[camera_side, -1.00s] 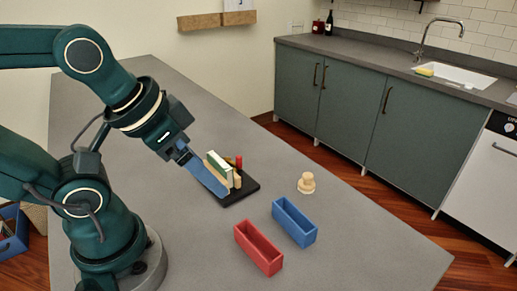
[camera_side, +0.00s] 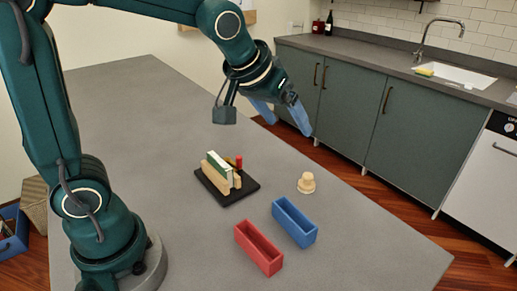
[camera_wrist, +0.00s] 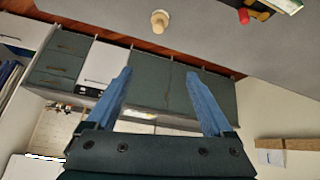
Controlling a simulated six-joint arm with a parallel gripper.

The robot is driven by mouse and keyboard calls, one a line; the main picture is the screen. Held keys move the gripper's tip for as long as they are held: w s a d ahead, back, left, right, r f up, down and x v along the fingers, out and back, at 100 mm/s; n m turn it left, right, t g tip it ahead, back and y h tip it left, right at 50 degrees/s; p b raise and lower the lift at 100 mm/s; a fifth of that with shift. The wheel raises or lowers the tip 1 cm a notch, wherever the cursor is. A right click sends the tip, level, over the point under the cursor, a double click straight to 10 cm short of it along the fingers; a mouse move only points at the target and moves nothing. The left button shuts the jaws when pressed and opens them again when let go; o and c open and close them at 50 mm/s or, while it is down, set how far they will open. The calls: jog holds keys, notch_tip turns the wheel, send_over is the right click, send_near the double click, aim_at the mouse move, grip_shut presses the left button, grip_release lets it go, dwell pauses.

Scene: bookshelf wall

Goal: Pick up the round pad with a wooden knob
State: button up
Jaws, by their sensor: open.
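The round pad with a wooden knob (camera_side: 306,183) is pale and stands on the grey table, to the right of the black tray. It also shows near the top middle of the wrist view as a pale knobbed piece (camera_wrist: 160,20). My gripper (camera_side: 288,122) has blue fingers and is raised well above the table, in the upper middle of the side view. In the wrist view its two fingers (camera_wrist: 158,75) stand wide apart with nothing between them. The gripper is apart from the pad.
A black tray (camera_side: 240,194) holds a wooden holder with a green-and-white upright piece (camera_side: 220,165) and a red-topped item (camera_side: 239,161). A red bin (camera_side: 258,247) and a blue bin (camera_side: 294,222) stand in front of the pad.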

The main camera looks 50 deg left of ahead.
jog(key=g, duration=0.1)
send_over(305, 179)
jog(key=s, duration=0.2)
notch_tip(305, 179, down, 7)
jog(key=shift+g, duration=0.9)
jog(key=f, duration=0.6)
jog(key=shift+w+d+f, duration=0.15)
jog(key=shift+w+d, duration=0.05)
jog(key=shift+x, duration=2.55)
jog(key=shift+a, duration=0.1)
grip_shut()
